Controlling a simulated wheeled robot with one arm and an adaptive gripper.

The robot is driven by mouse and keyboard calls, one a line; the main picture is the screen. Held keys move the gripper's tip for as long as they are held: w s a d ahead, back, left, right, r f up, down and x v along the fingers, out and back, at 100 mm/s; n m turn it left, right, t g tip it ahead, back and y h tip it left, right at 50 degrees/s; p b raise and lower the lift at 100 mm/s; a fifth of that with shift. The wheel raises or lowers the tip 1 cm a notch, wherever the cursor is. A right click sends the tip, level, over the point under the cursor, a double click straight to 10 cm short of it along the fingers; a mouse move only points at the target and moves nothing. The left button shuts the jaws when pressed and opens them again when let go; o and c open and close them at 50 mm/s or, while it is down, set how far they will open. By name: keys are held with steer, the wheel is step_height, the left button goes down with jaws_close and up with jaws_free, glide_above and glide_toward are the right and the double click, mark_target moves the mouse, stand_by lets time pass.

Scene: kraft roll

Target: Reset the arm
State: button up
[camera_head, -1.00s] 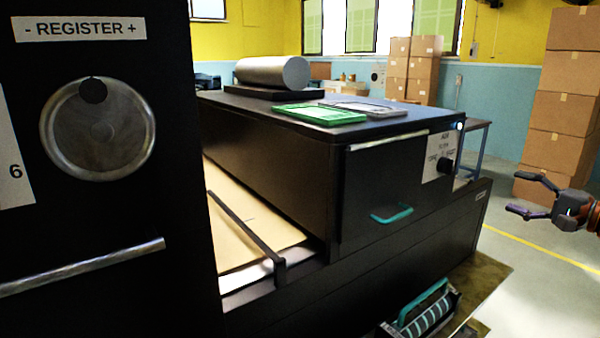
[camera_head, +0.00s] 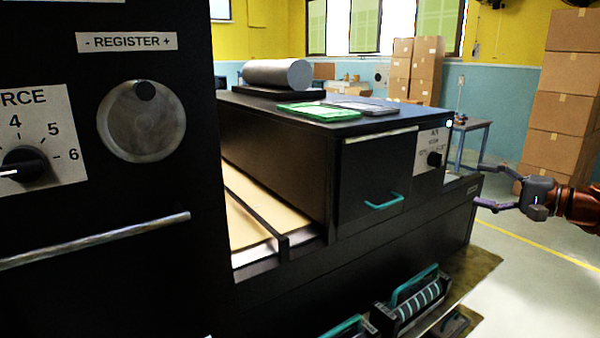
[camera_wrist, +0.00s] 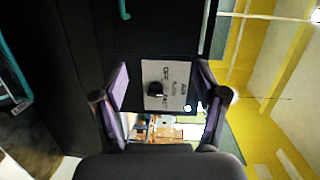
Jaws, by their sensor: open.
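My gripper (camera_head: 482,187) is at the right of the head view, open and empty, with its fingers pointing left toward the black machine. The black machine (camera_head: 280,170) has a front panel with a teal handle (camera_head: 384,203) and a white label plate with a black knob (camera_head: 434,159). In the wrist view the plate (camera_wrist: 168,72) shows between my two open fingers (camera_wrist: 163,100). The gap between my fingers and the machine cannot be told exactly.
A black panel with a register dial (camera_head: 141,121) fills the left. A grey roll (camera_head: 278,74) and a green frame (camera_head: 305,111) lie on the machine. Teal-handled cassettes (camera_head: 410,300) sit low in front. Cardboard boxes (camera_head: 562,105) stand behind my arm. Floor at right is clear.

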steer(key=s+a+r+n+g+y+p, duration=0.1)
steer(key=a+n+g, duration=0.1)
steer(key=a, duration=0.6)
steer(key=s+a+r+n+g+p, duration=0.1)
steer(key=a+r+n+g, duration=0.15)
steer(key=a, duration=0.55)
steer(key=s+a+f+n+g+h+p, duration=0.1)
steer(key=s+a+f+g, duration=0.15)
steer(key=s+a, duration=0.35)
steer(key=s+a+f+n+g+h+p, duration=0.1)
steer(key=s+a+f+n+g, duration=0.2)
steer(key=a, duration=0.6)
steer(key=s+f+g+h+p, duration=0.2)
steer(key=s+f+h, duration=0.25)
steer(key=s, duration=0.55)
steer(key=s+f+g+h+p, duration=0.25)
steer(key=s+f, duration=0.35)
steer(key=s, duration=0.4)
steer(key=s+d+f+h, duration=0.3)
steer(key=s+d+f, duration=0.1)
steer(key=s, duration=0.3)
steer(key=shift+s+d+n, duration=0.3)
steer(key=shift+d+n, duration=0.05)
steer(key=shift+d, duration=0.45)
